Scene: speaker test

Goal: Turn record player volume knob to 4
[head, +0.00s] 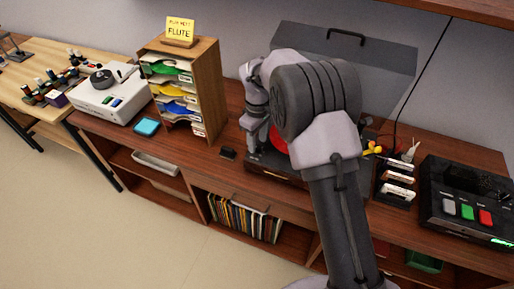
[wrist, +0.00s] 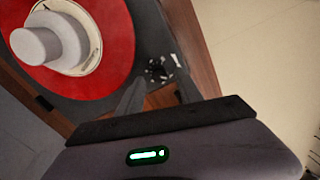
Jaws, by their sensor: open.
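The record player (head: 262,160) stands on the wooden cabinet with its grey lid (head: 350,60) raised, largely hidden behind my arm. Its red record (head: 279,140) shows in part there and fills the upper left of the wrist view (wrist: 110,62). In the wrist view a small dark volume knob (wrist: 158,69) with white marks around it sits on the dark deck right of the record. The marks are too small to read. My gripper (wrist: 158,88) is open and empty, its two dark fingers pointing toward the knob. I cannot tell whether they touch the deck.
A wooden paper sorter (head: 207,90) stands left of the player. A small dark block (head: 227,153) lies between them. Cassette-like cases (head: 398,180) and a black device with coloured buttons (head: 465,210) stand to the right. A shelf (head: 460,8) overhangs at top right.

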